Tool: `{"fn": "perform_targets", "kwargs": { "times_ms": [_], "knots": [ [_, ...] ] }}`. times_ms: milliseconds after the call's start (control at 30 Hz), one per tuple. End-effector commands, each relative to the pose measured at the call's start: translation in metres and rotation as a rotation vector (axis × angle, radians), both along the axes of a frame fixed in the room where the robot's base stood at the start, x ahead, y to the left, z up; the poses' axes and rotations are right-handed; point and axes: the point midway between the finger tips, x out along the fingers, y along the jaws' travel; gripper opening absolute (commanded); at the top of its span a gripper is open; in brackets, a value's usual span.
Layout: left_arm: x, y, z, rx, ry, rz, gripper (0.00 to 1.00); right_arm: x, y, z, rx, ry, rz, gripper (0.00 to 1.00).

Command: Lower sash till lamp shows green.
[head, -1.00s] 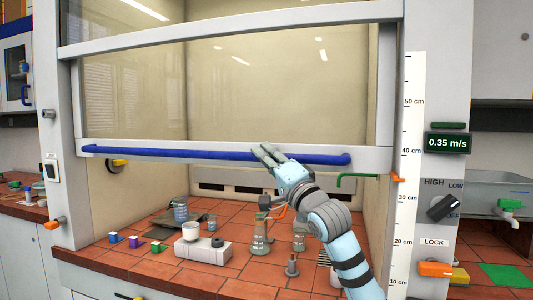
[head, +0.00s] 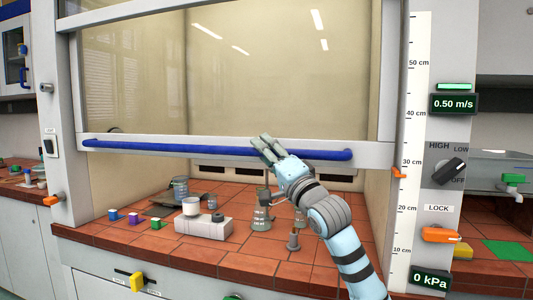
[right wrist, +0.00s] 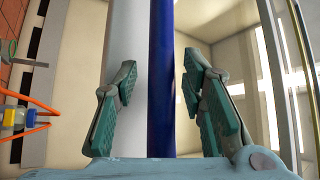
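The fume hood sash (head: 240,75) is a large glass pane with a blue handle bar (head: 200,151) along its bottom rail. Its orange pointer (head: 400,173) stands a little under 30 cm on the scale (head: 405,200). The lamp (head: 454,86) above the 0.50 m/s display (head: 454,104) is lit bright green. My right gripper (head: 264,146) is at the blue bar, right of its middle. In the right wrist view its fingers (right wrist: 160,75) stand apart on both sides of the bar (right wrist: 162,60), with gaps showing. My left gripper is out of view.
Under the sash, a white device (head: 205,226), a flask (head: 261,218), small coloured cubes (head: 135,219) and other glassware stand on the tiled bench (head: 180,255). On the right post are a black knob (head: 450,170) and an orange LOCK handle (head: 441,235).

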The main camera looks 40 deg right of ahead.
Motion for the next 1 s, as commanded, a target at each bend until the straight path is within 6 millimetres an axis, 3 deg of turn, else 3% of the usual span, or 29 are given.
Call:
{"fn": "perform_targets", "kwargs": {
  "times_ms": [300,700,1000],
  "knots": [
    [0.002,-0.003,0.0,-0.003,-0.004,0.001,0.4,-0.001,-0.001,0.006,0.001,-0.003,-0.001,0.39],
    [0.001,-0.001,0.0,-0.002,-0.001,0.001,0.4,0.0,0.001,0.093,0.002,-0.006,0.003,0.39],
    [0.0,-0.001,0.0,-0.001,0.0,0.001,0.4,0.0,0.0,0.101,0.0,-0.002,0.001,0.39]
  ]
}}
